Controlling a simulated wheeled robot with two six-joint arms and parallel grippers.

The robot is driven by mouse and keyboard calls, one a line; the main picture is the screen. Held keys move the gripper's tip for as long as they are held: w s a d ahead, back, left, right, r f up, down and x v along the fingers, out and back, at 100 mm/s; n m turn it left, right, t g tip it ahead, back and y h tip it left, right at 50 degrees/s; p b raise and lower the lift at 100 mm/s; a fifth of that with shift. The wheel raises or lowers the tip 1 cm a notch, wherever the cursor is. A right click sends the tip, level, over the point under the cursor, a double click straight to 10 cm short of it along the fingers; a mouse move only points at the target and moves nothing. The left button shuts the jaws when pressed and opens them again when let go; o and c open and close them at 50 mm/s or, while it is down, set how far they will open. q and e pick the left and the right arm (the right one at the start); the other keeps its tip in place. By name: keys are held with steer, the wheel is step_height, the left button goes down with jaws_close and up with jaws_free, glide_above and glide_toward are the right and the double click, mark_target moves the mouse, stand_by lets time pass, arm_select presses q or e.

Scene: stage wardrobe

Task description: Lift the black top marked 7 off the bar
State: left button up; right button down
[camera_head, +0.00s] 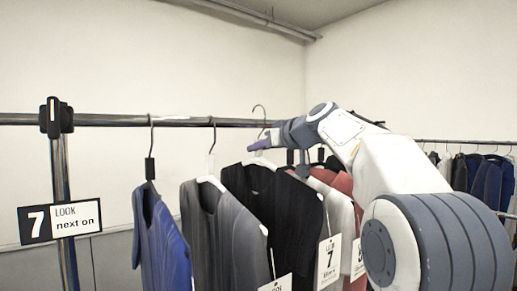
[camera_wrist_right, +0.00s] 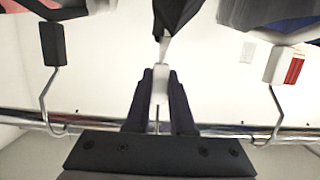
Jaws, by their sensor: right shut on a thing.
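The black top (camera_head: 285,205) hangs from a white hanger among other clothes. A white card marked 7 (camera_head: 328,262) hangs at its right side. My right gripper (camera_head: 262,144) is at the hanger's neck, just below the bar (camera_head: 185,121). In the right wrist view my right gripper (camera_wrist_right: 160,98) is shut on the white hanger neck (camera_wrist_right: 161,80), with dark cloth (camera_wrist_right: 176,14) beyond it. The hanger's hook (camera_head: 259,108) stands higher than the neighbouring hooks, its top above the bar. Whether it still touches the bar is unclear. My left gripper is out of view.
A grey top (camera_head: 225,235) and a blue garment (camera_head: 162,240) hang to the left. White and red garments (camera_head: 340,183) hang close on the right, partly behind my arm. A sign with 7 (camera_head: 60,220) is on the left post. Another rack (camera_head: 480,175) stands at right.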

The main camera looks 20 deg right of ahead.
steer(key=shift+s+d+b, duration=0.25)
steer(key=shift+s+b, duration=0.2)
steer(key=shift+s, duration=0.2)
steer(key=shift+s+d+b, duration=0.2)
steer(key=shift+s+b, duration=0.25)
steer(key=shift+s, duration=0.15)
steer(key=shift+s+d+b, duration=0.3)
steer(key=shift+s+b, duration=0.2)
steer(key=shift+s, duration=0.35)
steer(key=shift+s+d+b, duration=0.3)
steer(key=shift+s+b, duration=0.15)
steer(key=shift+s, duration=0.35)
steer(key=shift+s+d+b, duration=0.3)
steer(key=shift+s+b, duration=0.2)
steer(key=shift+s, duration=0.35)
steer(key=shift+s+d+b, duration=0.2)
steer(key=shift+s+b, duration=0.15)
steer(key=shift+s, duration=0.15)
steer(key=s+d+b, duration=0.1)
steer(key=s+d, duration=0.2)
steer(key=s, duration=0.6)
steer(key=s+d+b, duration=0.2)
steer(key=s+d, duration=0.1)
steer(key=s, duration=0.6)
steer(key=s+d+b, duration=0.2)
steer(key=s+d, duration=0.1)
steer(key=s, duration=0.6)
steer(key=shift+d, duration=0.4)
